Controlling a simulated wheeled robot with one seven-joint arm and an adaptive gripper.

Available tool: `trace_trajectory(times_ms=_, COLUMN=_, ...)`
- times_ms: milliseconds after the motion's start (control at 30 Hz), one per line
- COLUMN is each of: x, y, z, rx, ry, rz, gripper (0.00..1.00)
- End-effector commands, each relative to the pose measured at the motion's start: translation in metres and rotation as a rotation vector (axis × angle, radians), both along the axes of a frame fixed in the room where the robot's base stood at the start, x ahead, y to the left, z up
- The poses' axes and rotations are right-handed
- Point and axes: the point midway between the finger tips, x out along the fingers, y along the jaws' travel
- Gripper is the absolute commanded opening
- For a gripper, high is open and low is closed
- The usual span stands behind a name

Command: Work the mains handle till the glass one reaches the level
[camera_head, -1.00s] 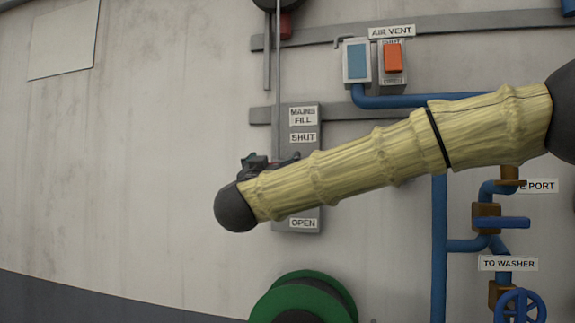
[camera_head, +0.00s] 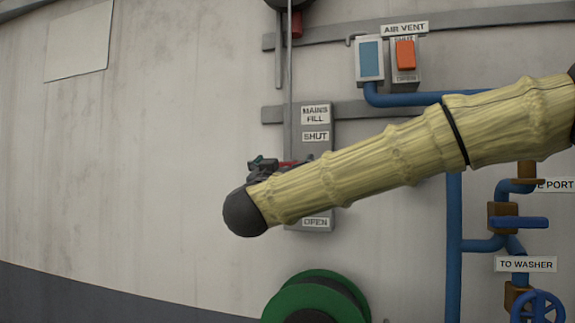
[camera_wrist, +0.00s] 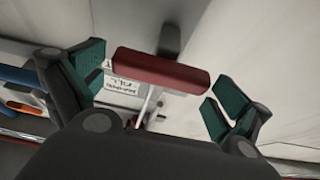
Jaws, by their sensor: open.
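The red mains fill handle (camera_wrist: 160,72) lies crosswise between the parted fingers of my gripper (camera_wrist: 157,68) in the wrist view; contact with the fingers cannot be told. In the head view only a small red part of the handle (camera_head: 288,164) shows, between the SHUT and OPEN labels on the grey mains fill plate (camera_head: 324,146). My gripper (camera_head: 263,164) is open there, mostly hidden behind my arm. A pale box with a blue window (camera_head: 369,58), possibly the glass, is at the upper right; no level mark can be made out.
An orange air vent switch (camera_head: 405,54) sits beside the blue-windowed box. Blue pipes (camera_head: 454,250), a blue lever (camera_head: 520,222) and a blue handwheel (camera_head: 538,306) are at the right. A green reel (camera_head: 318,298) is below the plate.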

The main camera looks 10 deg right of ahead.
Motion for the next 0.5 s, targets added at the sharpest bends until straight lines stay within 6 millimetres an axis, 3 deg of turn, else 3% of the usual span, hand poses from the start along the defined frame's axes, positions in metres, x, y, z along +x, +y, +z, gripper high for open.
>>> trace_trajectory(times_ms=500, x=-0.071, y=0.040, z=-0.033, rx=-0.002, ry=-0.001, rz=0.001, gripper=1.00)
